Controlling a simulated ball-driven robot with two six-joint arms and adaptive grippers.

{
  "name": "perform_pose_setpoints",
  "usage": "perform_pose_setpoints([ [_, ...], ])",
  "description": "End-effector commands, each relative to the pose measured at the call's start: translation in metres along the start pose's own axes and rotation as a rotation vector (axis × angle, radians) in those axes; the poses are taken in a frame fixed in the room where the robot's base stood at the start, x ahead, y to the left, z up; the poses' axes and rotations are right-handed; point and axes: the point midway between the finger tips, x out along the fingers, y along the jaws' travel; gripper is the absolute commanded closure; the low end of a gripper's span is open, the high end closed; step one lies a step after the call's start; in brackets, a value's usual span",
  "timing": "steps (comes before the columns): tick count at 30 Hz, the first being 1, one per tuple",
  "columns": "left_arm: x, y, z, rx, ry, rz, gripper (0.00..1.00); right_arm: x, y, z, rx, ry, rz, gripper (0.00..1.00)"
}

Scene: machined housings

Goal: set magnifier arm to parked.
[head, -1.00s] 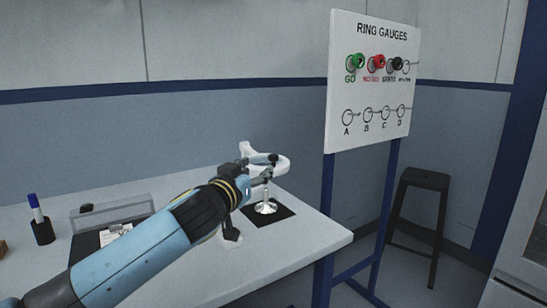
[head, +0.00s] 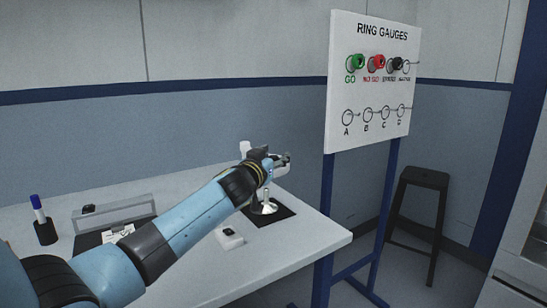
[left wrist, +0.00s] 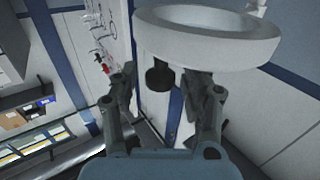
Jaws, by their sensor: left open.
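The magnifier stands on a dark mat (head: 282,214) near the table's right end. Its metal foot (head: 265,207) shows below my arm, and a white part (head: 245,148) of it shows behind my gripper. Most of its upper part is hidden in the head view. In the left wrist view its white ring (left wrist: 215,45) fills the top, and a dark knob (left wrist: 160,79) appears below it, between the fingers. My left gripper (head: 284,160) is at the magnifier head; it also shows in the left wrist view (left wrist: 160,92), open, fingers apart on both sides of the knob. Contact cannot be told.
A small white box with a black top (head: 229,238) sits in front of the mat. The ring gauge board (head: 372,90) and a stool (head: 424,180) stand right of the table (head: 300,250).

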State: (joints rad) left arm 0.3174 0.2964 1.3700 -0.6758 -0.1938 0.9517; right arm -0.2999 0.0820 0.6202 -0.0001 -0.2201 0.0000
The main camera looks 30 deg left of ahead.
Motion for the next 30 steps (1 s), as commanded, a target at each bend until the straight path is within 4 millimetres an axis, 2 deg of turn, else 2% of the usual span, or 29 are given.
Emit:
perform_pose_setpoints([
  [2,-0.0002,0.0000,0.0001,0.000,0.000,0.000,0.56,0.0000,-0.0012,0.0001,0.001,0.000,-0.001,0.53],
  [12,-0.0004,0.0000,0.0002,0.000,0.000,0.000,1.00,0.0000,-0.0042,0.0002,0.002,0.000,-0.005,0.53],
  [30,-0.0012,0.0014,0.0016,-0.001,-0.001,0.002,1.00,0.0000,-0.0025,0.0003,0.001,0.000,-0.003,0.53],
])
